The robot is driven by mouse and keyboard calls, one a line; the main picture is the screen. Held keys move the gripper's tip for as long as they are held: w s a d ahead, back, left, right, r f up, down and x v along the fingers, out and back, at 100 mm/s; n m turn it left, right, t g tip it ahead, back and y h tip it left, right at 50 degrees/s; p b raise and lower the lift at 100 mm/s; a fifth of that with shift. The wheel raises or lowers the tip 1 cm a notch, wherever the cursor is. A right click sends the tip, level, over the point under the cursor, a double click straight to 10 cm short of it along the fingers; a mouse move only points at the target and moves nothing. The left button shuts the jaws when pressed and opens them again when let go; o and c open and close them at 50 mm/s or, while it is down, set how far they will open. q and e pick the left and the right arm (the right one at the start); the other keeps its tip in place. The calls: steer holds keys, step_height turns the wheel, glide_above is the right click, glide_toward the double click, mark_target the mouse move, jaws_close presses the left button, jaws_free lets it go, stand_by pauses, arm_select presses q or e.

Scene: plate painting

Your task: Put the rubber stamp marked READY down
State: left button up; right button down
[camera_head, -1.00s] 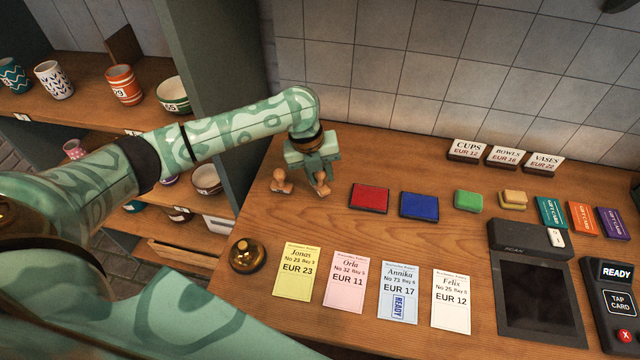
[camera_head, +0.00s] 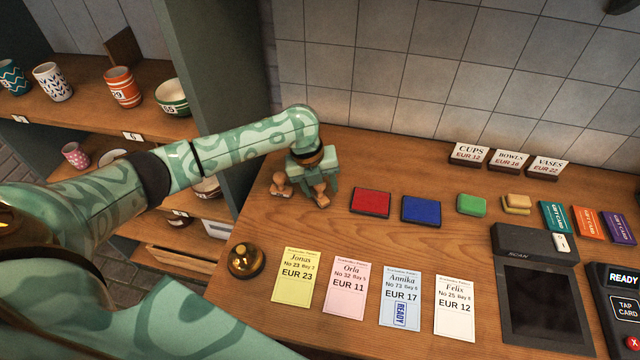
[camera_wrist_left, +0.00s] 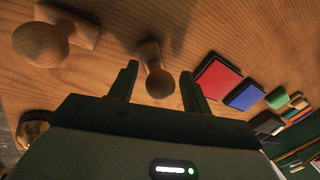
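A wooden stamp (camera_head: 320,194) stands on the counter left of the red ink pad. It also shows in the left wrist view (camera_wrist_left: 156,74). My left gripper (camera_head: 316,178) is over it, with one finger on each side. In the left wrist view the fingers (camera_wrist_left: 158,88) are apart, with a gap on both sides of the handle. A second wooden stamp (camera_head: 281,185) stands just to the left, outside the fingers. No lettering shows on either stamp, so I cannot read which is READY. The Annika card (camera_head: 400,288) bears a blue READY print. My right gripper is not in view.
A red pad (camera_head: 371,202) and a blue pad (camera_head: 421,211) lie right of the gripper. A brass bell (camera_head: 246,258) and several order cards lie in front. The card scanner (camera_head: 540,300) is at the right. Bare wood lies between the stamps and the cards.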

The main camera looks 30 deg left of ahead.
arm_select(q)
steer(key=shift+r, duration=0.1)
steer(key=p+v, duration=0.3)
steer(key=v, duration=0.9)
steer(key=shift+s, duration=0.15)
